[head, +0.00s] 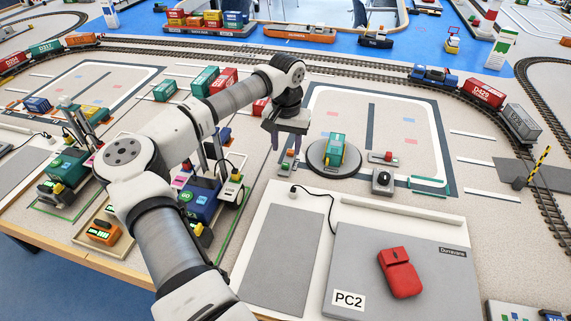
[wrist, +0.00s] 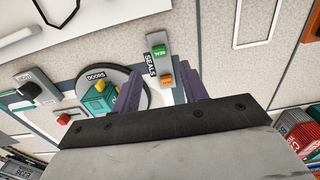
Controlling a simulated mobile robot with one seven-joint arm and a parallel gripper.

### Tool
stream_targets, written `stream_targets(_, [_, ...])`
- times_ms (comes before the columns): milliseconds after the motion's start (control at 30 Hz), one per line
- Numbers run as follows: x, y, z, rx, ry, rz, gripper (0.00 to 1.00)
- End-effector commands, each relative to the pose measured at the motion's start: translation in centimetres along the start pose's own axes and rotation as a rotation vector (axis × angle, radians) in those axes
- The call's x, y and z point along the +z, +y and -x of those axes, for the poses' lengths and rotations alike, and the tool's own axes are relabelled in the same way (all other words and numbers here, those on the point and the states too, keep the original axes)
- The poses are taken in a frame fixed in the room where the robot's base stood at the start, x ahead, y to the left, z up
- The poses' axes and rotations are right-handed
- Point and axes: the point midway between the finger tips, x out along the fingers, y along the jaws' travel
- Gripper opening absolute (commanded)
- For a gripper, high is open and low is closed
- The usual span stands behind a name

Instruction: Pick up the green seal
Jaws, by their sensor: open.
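The green seal (wrist: 159,51) is a small block lying on a narrow grey tray (wrist: 152,68) labelled SEALS. An orange block (wrist: 167,81) lies on the same tray, closer to my gripper. My gripper (wrist: 161,82) is open, with its two purple fingers apart and nothing between them that I can see held. In the wrist view the green seal is beyond the fingertips, roughly in line with the gap. In the head view my gripper (head: 286,142) points down just left of the round turntable.
The turntable (head: 318,162) carries a teal container (head: 335,148), close beside the gripper.

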Motion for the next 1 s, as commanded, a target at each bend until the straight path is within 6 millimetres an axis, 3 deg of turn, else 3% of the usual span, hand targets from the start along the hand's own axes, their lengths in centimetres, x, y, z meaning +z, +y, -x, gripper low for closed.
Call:
stream_targets(167, [0.3, 0.0, -1.2, 0.002, -0.003, 0.0, 0.44])
stream_targets(400, [0.7, 0.0, -4.7, 0.002, -0.002, -0.001, 0.44])
stream_targets(700, [0.7, 0.0, -5.5, 0.001, 0.001, -0.001, 0.44])
stream_targets(1000, [0.7, 0.0, -5.5, 0.001, 0.0, -0.001, 0.07])
